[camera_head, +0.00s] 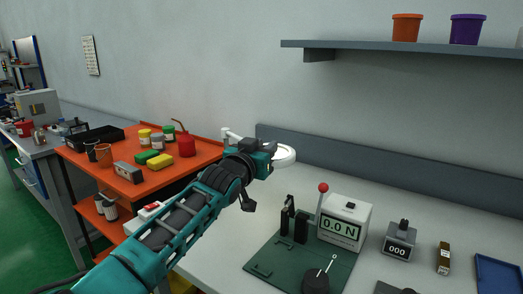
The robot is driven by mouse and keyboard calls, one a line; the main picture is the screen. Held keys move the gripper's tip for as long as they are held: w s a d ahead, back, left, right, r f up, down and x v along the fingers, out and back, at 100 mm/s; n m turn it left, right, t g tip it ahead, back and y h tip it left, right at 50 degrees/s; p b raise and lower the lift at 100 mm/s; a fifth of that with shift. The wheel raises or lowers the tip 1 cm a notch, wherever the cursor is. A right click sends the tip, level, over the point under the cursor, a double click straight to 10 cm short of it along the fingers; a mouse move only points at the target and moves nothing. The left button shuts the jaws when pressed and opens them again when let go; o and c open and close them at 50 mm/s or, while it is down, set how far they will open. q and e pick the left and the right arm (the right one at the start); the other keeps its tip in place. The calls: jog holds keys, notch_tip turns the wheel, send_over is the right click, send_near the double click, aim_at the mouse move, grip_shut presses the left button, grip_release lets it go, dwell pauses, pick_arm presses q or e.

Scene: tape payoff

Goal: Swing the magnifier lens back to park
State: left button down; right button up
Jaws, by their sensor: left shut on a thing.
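The magnifier lens (285,157) is a white ring at the centre of the head view, above the back of the light workbench. My left gripper (268,159) reaches in from the lower left and is shut on the near left side of the lens. The gripper hides that part of the rim and any handle there. A white post or arm piece (226,134) shows just behind my wrist and may belong to the magnifier. My right gripper is not in view.
A green plate (262,270) carries black clamps and a white force gauge (345,222) reading 0.0 N. A counter (399,241) and blue tray (497,272) lie to the right. An orange cart (100,172) with sponges and jars stands left. The bench behind the gauge is clear.

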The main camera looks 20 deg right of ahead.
pick_arm(q)
jog(key=shift+r, duration=0.1)
dwell(0.3)
jog(key=c, duration=1)
grip_release()
jog(key=shift+s, duration=0.1)
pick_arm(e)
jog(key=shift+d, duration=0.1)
pick_arm(q)
jog(key=shift+s+a, duration=0.3)
jog(key=p+v, duration=0.1)
jog(key=v, duration=1.1)
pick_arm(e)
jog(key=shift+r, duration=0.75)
pick_arm(q)
jog(key=shift+w, duration=0.1)
